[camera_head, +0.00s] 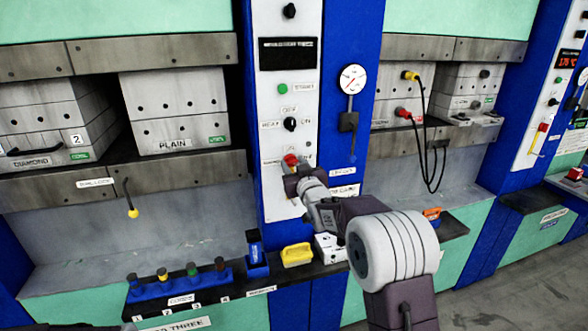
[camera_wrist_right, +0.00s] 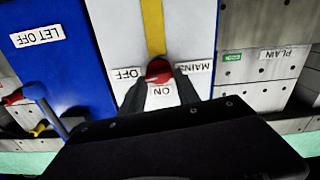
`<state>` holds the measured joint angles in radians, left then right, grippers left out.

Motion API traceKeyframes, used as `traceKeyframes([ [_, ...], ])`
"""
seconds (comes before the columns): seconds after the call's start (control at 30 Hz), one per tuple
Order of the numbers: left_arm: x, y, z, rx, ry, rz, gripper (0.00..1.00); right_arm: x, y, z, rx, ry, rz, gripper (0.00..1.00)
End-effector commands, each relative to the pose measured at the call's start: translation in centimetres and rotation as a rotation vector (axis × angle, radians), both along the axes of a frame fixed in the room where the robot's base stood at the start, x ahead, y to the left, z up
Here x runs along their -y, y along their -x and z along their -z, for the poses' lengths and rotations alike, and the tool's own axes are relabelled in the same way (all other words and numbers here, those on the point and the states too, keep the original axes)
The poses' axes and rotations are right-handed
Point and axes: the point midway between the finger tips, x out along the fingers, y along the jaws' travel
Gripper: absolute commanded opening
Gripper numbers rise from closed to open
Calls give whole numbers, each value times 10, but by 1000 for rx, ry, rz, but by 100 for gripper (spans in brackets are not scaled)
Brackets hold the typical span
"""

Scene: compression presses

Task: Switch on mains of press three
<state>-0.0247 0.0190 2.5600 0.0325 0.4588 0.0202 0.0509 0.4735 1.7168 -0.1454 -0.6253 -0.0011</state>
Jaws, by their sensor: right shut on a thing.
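The red mains switch (camera_head: 291,160) sits low on the white control panel (camera_head: 286,90) of the press above the label reading "THREE". In the right wrist view the red switch (camera_wrist_right: 158,71) is between the two dark fingers of my right gripper (camera_wrist_right: 159,84), which is shut on it. I cannot tell which position the switch points to. My left gripper is not seen.
Above the switch are a rotary knob (camera_head: 290,124), a green button (camera_head: 282,90) and a dark display (camera_head: 287,54). A pressure gauge (camera_head: 351,79) and lever stand right. Below are a yellow block (camera_head: 297,255) and a blue rack (camera_head: 180,288) on a dark shelf.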

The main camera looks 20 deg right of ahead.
Motion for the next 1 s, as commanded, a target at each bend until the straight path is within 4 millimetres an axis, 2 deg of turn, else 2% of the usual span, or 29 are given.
traceKeyframes([
  [0.03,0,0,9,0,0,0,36,0,0,6,-1,33,0,0],
  [1.0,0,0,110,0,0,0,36,-3,0,9,30,945,2,0],
])
